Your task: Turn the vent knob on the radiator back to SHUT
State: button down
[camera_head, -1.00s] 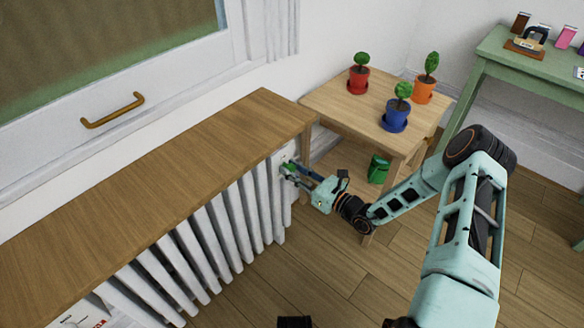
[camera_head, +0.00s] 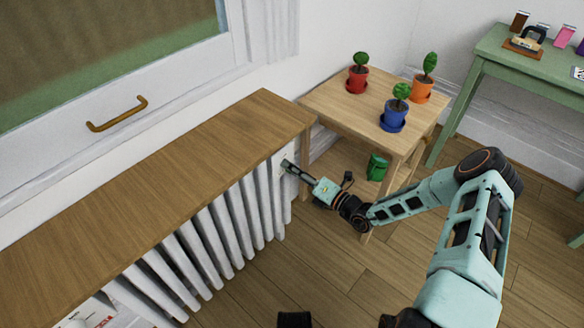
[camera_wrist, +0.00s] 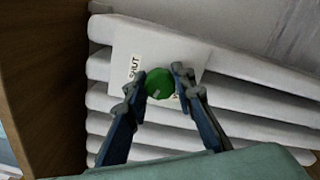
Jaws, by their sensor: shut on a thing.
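The radiator (camera_head: 211,238) is white and ribbed and stands under a wooden shelf. The green round vent knob (camera_wrist: 159,84) sits on a pale plate (camera_wrist: 160,55) at its end. A label reading SHUT (camera_wrist: 134,67) lies left of the knob in the wrist view; a second label is mostly hidden by the knob and right finger. My gripper (camera_wrist: 159,80) is shut on the knob, one finger on each side. A small pale mark shows on the knob's face, not turned squarely to SHUT. In the head view my gripper (camera_head: 287,165) hides the knob.
The wooden shelf (camera_head: 150,175) overhangs the radiator. A small wooden table (camera_head: 340,105) with potted plants stands just right of it, a green item (camera_head: 377,167) beneath. A green desk (camera_head: 530,80) is at the back right. Floor (camera_head: 350,285) in front is clear.

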jog(key=m, duration=1.1)
jog(key=shift+f+m, duration=0.1)
jog(key=shift+m, duration=1.8)
jog(key=c, duration=1.6)
grip_release()
jog(key=v, duration=1.2)
